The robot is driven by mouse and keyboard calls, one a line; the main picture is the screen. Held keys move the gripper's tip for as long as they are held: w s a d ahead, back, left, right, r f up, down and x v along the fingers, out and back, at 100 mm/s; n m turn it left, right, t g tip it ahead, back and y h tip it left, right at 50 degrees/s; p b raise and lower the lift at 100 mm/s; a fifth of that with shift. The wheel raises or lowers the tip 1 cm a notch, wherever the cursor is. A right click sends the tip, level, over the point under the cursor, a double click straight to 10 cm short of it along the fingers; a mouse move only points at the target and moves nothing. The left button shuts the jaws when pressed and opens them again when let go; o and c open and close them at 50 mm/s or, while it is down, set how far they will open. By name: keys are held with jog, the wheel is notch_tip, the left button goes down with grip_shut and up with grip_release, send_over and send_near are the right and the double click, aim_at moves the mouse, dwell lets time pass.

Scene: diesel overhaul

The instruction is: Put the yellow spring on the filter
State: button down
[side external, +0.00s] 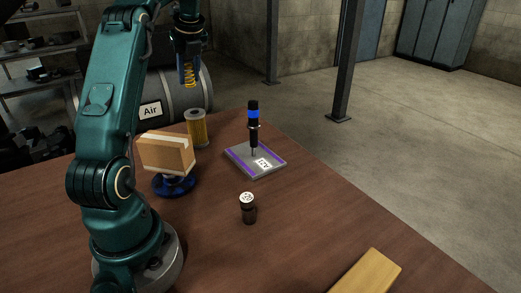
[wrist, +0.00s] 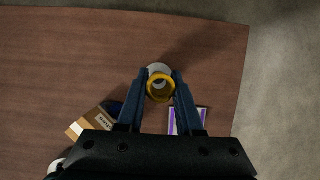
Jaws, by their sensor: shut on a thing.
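The yellow spring (side external: 188,76) hangs upright from my gripper (side external: 188,64), high above the table in the side view. In the wrist view the spring is a yellow ring (wrist: 160,96) between the two fingers of my gripper (wrist: 161,78), which are shut on it. The filter (side external: 197,130) is a yellow cylinder with a pale top, upright on the table behind the cardboard box. The spring is well above the filter and apart from it. In the wrist view the filter's pale top (wrist: 157,67) shows partly behind the spring, which hides the rest.
A cardboard box (side external: 166,154) sits on a blue round base (side external: 174,185) in front of the filter. A grey plate with purple strips (side external: 240,163) holds an upright black and blue tool (side external: 253,122). A dark cylinder (side external: 248,208) and a wooden block (side external: 368,271) stand nearer.

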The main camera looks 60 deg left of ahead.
aim_at(193, 110)
jog(key=shift+f, duration=3.75)
jog(key=c, duration=0.6)
grip_release()
jog(key=shift+f, duration=0.1)
jog(key=shift+o, duration=0.2)
